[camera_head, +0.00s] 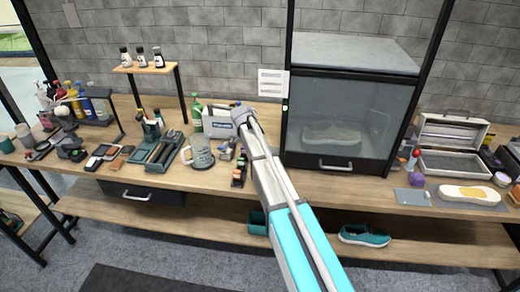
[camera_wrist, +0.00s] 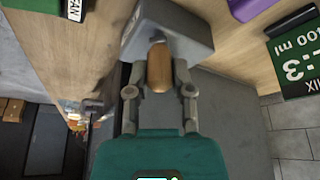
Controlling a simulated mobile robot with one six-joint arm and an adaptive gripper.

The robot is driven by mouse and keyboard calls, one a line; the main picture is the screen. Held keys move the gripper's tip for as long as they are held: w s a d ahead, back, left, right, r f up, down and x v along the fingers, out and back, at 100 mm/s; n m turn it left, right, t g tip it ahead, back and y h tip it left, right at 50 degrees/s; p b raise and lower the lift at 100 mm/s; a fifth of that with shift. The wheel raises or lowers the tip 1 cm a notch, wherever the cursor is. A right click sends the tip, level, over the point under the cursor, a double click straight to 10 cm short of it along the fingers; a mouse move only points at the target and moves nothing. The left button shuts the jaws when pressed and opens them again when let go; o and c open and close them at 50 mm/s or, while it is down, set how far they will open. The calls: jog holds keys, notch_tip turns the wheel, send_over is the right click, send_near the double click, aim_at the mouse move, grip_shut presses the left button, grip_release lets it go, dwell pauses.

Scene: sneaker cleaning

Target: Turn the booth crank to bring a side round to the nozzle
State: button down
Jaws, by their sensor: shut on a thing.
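The booth (camera_head: 350,85) is a dark-framed cabinet with a glass front at the back of the bench. A pale sneaker (camera_head: 332,135) shows dimly behind the glass. My gripper (camera_head: 241,110) is left of the booth, above the bench. In the wrist view, my gripper (camera_wrist: 158,92) is shut on a brown knob (camera_wrist: 158,68). The knob stands against a grey block-like part (camera_wrist: 185,30) and looks like the crank's handle. The rest of the crank and the nozzle cannot be made out.
A pale box with a label (camera_head: 217,124) and a glass mug (camera_head: 201,151) stand left of my gripper. Small bottles (camera_head: 140,58) stand on a raised shelf. A teal shoe (camera_head: 364,235) lies on the lower shelf. An open metal case (camera_head: 452,140) is right of the booth.

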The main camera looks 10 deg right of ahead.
jog(key=w+m+g, duration=0.1)
jog(key=m, duration=0.1)
jog(key=w+m, duration=0.1)
jog(key=m, duration=0.1)
jog(key=shift+w+a+m+g, duration=0.15)
jog(key=shift+a+m+g, duration=0.15)
jog(key=shift+a+g, duration=0.1)
jog(key=shift+w+d+m+g+y, duration=0.15)
jog(key=shift+w+m+g, duration=0.25)
jog(key=shift+m, duration=0.55)
jog(key=shift+w+a+m+g+y, duration=0.15)
jog(key=shift+w+m+g, duration=0.2)
jog(key=shift+m, duration=0.6)
jog(key=shift+w+d, duration=0.1)
jog(key=shift+d, duration=0.1)
jog(key=c, duration=0.5)
grip_release()
jog(key=shift+r, duration=0.1)
